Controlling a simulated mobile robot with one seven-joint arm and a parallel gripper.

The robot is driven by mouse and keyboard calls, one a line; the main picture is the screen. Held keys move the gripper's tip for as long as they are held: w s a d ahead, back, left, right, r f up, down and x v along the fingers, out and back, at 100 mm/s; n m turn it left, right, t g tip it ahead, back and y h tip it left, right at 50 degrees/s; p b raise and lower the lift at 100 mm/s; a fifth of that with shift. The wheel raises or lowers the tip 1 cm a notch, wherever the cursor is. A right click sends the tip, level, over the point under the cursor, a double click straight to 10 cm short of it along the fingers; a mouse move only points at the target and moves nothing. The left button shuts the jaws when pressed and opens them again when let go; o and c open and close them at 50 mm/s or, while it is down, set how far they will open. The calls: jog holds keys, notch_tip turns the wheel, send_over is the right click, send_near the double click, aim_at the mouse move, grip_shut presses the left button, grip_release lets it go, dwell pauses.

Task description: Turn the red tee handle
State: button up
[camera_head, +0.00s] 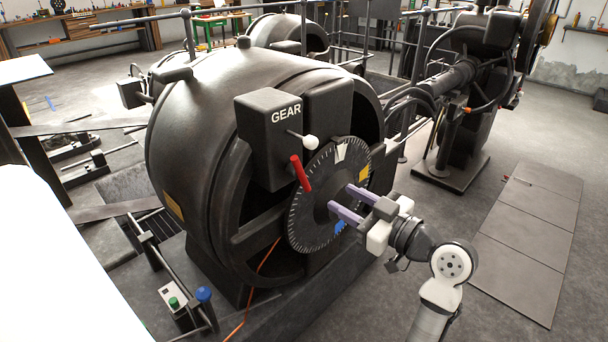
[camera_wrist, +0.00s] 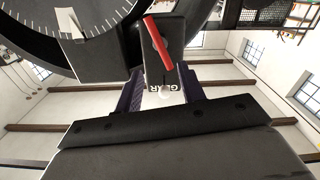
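The red tee handle (camera_head: 300,173) is a red bar on the lower front of the black box marked GEAR (camera_head: 268,140), tilted with its top to the left. In the wrist view the red tee handle (camera_wrist: 158,42) appears slanted, beyond my fingertips and roughly in line with the gap between them. My gripper (camera_head: 340,198) has two purple fingers spread apart with nothing between them. It is to the lower right of the handle, in front of the graduated dial, and not touching the handle. In the wrist view my gripper (camera_wrist: 160,68) also shows open.
A white ball-ended lever (camera_head: 310,142) sticks out of the GEAR box, close above the handle. The black graduated dial (camera_head: 300,222) is just behind my fingers. The large black dynamo (camera_head: 195,130) fills the left. Bare floor lies to the right, with floor plates (camera_head: 530,230).

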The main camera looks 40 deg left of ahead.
aim_at(304, 177)
jog(key=a, duration=0.4)
jog(key=a+p, duration=0.1)
jog(key=a, duration=0.3)
jog(key=w+a+p, duration=0.1)
jog(key=a, duration=0.3)
jog(key=shift+a, duration=0.1)
grip_shut()
jog(key=shift+f, duration=0.1)
